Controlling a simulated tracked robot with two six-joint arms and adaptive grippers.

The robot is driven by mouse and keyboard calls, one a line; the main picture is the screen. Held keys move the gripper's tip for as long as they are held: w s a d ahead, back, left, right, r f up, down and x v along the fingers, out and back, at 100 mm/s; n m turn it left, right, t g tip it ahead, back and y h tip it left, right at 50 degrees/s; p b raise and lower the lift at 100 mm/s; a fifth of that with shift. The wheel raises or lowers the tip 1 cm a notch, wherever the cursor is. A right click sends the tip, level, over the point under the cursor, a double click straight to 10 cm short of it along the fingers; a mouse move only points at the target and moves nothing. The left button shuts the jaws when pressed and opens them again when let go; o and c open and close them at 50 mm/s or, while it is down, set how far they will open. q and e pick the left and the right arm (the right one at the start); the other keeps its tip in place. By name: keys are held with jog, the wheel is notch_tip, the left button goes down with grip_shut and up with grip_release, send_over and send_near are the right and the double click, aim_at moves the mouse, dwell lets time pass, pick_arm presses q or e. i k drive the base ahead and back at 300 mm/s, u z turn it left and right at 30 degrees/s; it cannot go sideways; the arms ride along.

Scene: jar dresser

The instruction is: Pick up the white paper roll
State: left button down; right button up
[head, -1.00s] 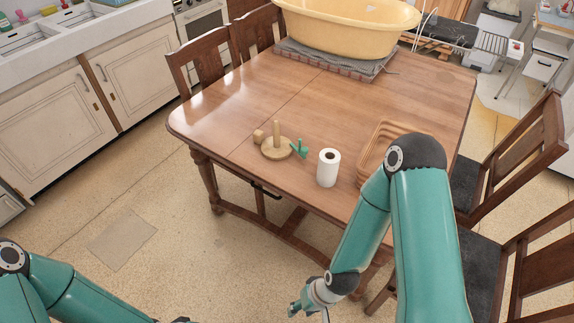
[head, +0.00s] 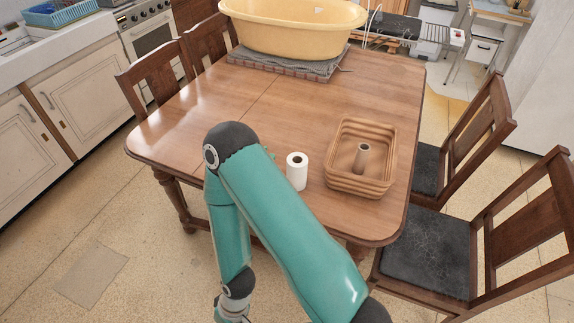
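The white paper roll (head: 297,172) stands upright on the wooden table (head: 290,100), near its front edge. Its dark centre hole shows on top. My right arm crosses the front of the table just left of the roll, with its elbow raised and its forearm hanging down. The wrist reaches the bottom edge of the picture, and the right gripper's fingers are cut off below it. My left arm and gripper are out of view.
A brown basket (head: 345,183) with a brown tube (head: 361,158) in it stands right of the roll. A yellow tub (head: 290,30) sits on a grey cloth at the table's back. Chairs (head: 430,255) flank the table. The table's middle is clear.

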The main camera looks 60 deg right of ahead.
aim_at(297, 172)
jog(key=u, duration=0.05)
jog(key=i, duration=1.4)
jog(key=u, duration=1.45)
jog(key=i, duration=0.2)
jog(key=z, duration=3.7)
jog(key=k, duration=0.55)
jog(key=z, duration=0.15)
jog(key=i, duration=0.55)
jog(key=u, duration=0.05)
